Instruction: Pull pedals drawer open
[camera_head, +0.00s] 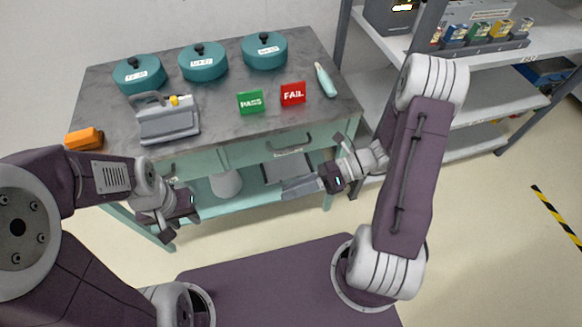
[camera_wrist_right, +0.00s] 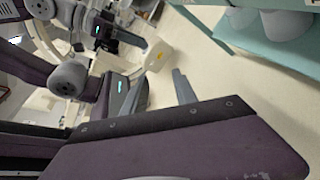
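The teal cart (camera_head: 235,153) has drawer fronts below its grey top. The right drawer front (camera_head: 316,138) carries a dark bar handle (camera_head: 290,147) with a small label I cannot read; it looks shut. The left drawer front is mostly behind my left arm, so I cannot tell which is the pedals drawer. My right gripper (camera_head: 303,185) is in front of and below the right handle, apart from it. Its two fingers stand apart and empty in the right wrist view (camera_wrist_right: 160,90). My left gripper (camera_head: 185,208) hangs before the cart's left side; its finger opening is unclear.
On the top stand teal lidded pots (camera_head: 204,62), a grey device (camera_head: 168,121), green PASS (camera_head: 250,102) and red FAIL (camera_head: 293,93) signs, a bottle (camera_head: 326,80) and an orange block (camera_head: 84,139). A white bin (camera_head: 226,184) sits below. A shelf rack (camera_head: 480,112) stands right.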

